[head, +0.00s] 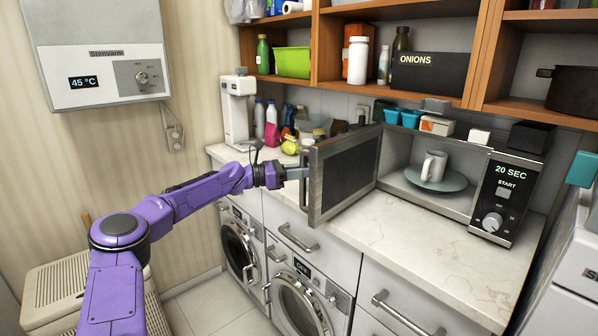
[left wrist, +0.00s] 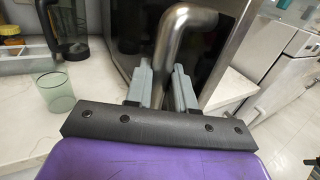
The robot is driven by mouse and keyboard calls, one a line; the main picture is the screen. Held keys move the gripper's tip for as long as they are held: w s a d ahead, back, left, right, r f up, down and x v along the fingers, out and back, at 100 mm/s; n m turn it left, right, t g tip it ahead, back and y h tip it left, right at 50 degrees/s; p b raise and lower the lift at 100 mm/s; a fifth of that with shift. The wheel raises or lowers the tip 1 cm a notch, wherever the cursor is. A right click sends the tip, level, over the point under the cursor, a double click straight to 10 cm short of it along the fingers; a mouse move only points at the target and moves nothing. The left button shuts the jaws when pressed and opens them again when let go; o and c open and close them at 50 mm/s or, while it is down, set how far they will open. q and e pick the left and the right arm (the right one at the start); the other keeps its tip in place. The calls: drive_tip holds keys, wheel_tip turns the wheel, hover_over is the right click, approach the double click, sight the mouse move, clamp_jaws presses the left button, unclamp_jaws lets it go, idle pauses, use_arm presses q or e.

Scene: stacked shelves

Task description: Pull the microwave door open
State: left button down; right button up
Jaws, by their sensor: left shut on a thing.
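The microwave (head: 505,195) stands on the counter with its door (head: 345,172) swung well open toward the left. A white mug (head: 433,166) on a plate (head: 418,180) shows inside it. My left gripper (head: 300,173) is at the free edge of the door. In the left wrist view, its fingers (left wrist: 160,88) are shut on the metal door handle (left wrist: 180,42), which passes between them. The handle is mostly hidden by the gripper in the head view. My right gripper is not in view.
The counter (head: 430,240) in front of the microwave is clear. A coffee machine (head: 238,110) and several bottles stand left of the door. A clear greenish glass (left wrist: 55,90) stands near the gripper in the left wrist view. Washing machines (head: 300,300) sit below, and open shelves (head: 440,90) hang above.

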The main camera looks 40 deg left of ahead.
use_arm(q)
drive_tip(key=shift+w+d+r, duration=0.1)
drive_tip(key=shift+d+r, duration=0.05)
drive_tip(key=shift+r, duration=0.15)
drive_tip(key=c, duration=1)
unclamp_jaws()
drive_tip(key=shift+w+d, duration=0.1)
drive_tip(key=shift+w, duration=0.1)
drive_tip(key=shift+c, duration=0.2)
drive_tip(key=v, duration=0.9)
drive_tip(key=shift+s+a+f, duration=0.25)
drive_tip(key=shift+f, duration=0.1)
drive_tip(key=shift+w+f, duration=0.1)
